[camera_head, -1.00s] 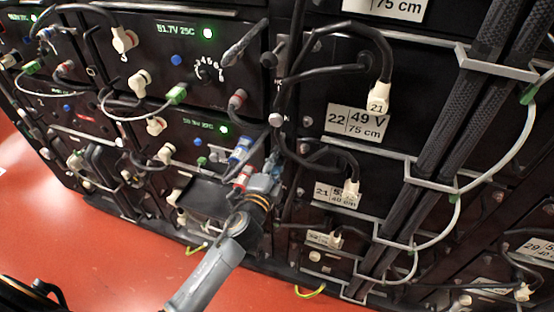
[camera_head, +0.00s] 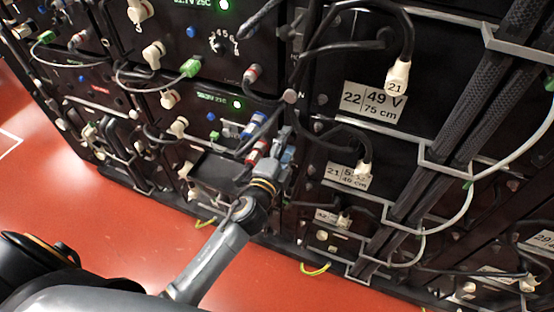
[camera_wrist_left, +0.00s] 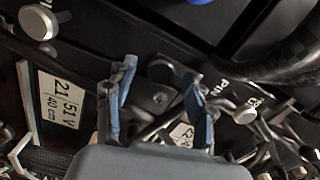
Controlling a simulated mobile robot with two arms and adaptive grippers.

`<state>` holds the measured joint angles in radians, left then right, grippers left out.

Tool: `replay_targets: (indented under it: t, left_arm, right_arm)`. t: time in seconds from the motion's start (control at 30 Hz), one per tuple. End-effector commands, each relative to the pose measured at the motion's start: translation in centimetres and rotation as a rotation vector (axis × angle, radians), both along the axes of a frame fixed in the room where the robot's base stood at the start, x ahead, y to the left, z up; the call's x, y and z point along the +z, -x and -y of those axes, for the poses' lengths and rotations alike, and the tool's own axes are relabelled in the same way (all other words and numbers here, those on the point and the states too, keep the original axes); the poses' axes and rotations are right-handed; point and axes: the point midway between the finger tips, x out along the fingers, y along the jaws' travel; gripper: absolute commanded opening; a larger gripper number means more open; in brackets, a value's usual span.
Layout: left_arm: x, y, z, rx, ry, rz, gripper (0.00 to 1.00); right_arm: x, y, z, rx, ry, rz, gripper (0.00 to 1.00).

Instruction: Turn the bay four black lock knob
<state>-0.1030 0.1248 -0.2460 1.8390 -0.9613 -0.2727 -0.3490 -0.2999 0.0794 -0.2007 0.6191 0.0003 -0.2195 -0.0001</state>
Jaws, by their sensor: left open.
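My left gripper (camera_head: 282,150) reaches up from the lower left to the dark battery rack, by the vertical gap between two columns of units. Its blue fingers stand apart with nothing between them in the left wrist view (camera_wrist_left: 160,108). Behind them are a dark panel, a small screw and a metal bar. I cannot pick out the bay four black lock knob for certain; no readable bay four label shows. A pale round knob (camera_wrist_left: 244,114) beside a "PIN" marking is right of the fingers. A larger pale knob (camera_wrist_left: 40,22) is at upper left. My right gripper is out of view.
Black cables and pale plugs (camera_head: 398,78) hang in front of the units. Blue (camera_head: 253,124) and red connectors sit close to the gripper. Thick braided cables (camera_head: 470,110) run down the right side. The red floor (camera_head: 100,220) is clear at lower left.

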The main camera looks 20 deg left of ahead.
Motion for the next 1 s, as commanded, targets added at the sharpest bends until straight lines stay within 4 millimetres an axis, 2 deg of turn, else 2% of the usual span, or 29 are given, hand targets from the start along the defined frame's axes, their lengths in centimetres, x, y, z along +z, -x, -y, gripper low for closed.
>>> replay_targets:
  t: [0.03, 0.2, 0.4, 0.6, 1.0]
  left_arm:
    - [-0.1, 1.2, 0.0, 0.000, 0.001, -0.003, 0.54]
    - [-0.1, 4.8, -0.2, 0.001, 0.003, -0.003, 0.54]
    - [-0.1, 7.9, -0.3, 0.002, 0.003, -0.002, 0.54]
    - [0.0, 9.2, -0.3, 0.001, 0.000, 0.000, 0.54]
    - [0.0, 9.3, -0.3, 0.000, -0.001, 0.000, 0.54]
  right_arm:
    - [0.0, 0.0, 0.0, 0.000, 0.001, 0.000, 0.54]
    - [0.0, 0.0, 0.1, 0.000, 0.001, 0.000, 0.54]
    - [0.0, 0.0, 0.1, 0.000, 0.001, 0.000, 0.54]
    - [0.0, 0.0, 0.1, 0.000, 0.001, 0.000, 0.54]
    - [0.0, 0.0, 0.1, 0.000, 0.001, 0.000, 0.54]
